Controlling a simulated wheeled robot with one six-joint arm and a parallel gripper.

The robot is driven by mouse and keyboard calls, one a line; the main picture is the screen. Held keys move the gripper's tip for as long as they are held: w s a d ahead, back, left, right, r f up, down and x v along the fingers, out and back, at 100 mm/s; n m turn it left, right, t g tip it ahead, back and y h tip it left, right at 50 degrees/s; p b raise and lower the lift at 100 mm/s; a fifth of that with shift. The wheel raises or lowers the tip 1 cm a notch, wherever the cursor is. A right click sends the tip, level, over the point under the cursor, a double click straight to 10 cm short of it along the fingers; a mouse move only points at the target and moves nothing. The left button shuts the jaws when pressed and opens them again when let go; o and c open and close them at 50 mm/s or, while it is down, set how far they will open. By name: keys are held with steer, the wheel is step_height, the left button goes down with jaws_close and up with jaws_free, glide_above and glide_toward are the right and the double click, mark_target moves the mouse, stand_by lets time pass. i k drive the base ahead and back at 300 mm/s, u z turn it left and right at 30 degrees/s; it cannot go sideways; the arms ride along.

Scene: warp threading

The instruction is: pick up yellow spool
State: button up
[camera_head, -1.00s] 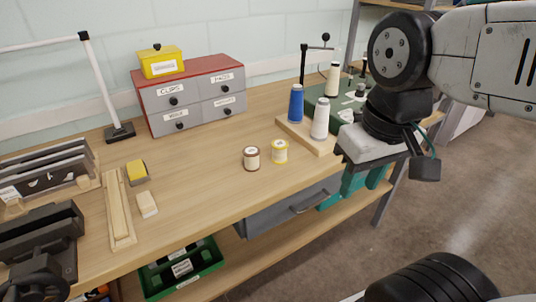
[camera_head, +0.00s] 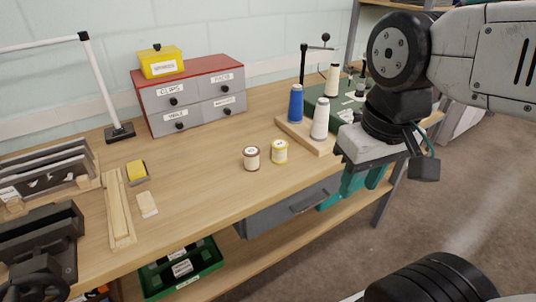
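The yellow spool (camera_head: 279,152) stands upright on the wooden workbench, near its front edge. It has a pale label and a yellow rim. A similar spool with a brown rim (camera_head: 251,158) stands just to its left, close beside it. My gripper (camera_head: 364,180) hangs at the right, beyond the bench's front edge, with teal fingers pointing down. It is apart from the yellow spool, to its right. The fingertips are partly hidden, so I cannot tell whether it is open or shut.
A wooden stand (camera_head: 302,133) with blue and white thread cones is behind the spools. A grey drawer cabinet (camera_head: 190,97) with a yellow box (camera_head: 161,62) stands at the back.

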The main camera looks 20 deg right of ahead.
mark_target(279, 146)
steer(key=z, duration=0.9)
steer(key=k, duration=1)
steer(key=z, duration=0.15)
steer(key=i, duration=0.8)
steer(key=u, duration=1.05)
steer(key=i, duration=0.65)
steer(key=u, duration=0.75)
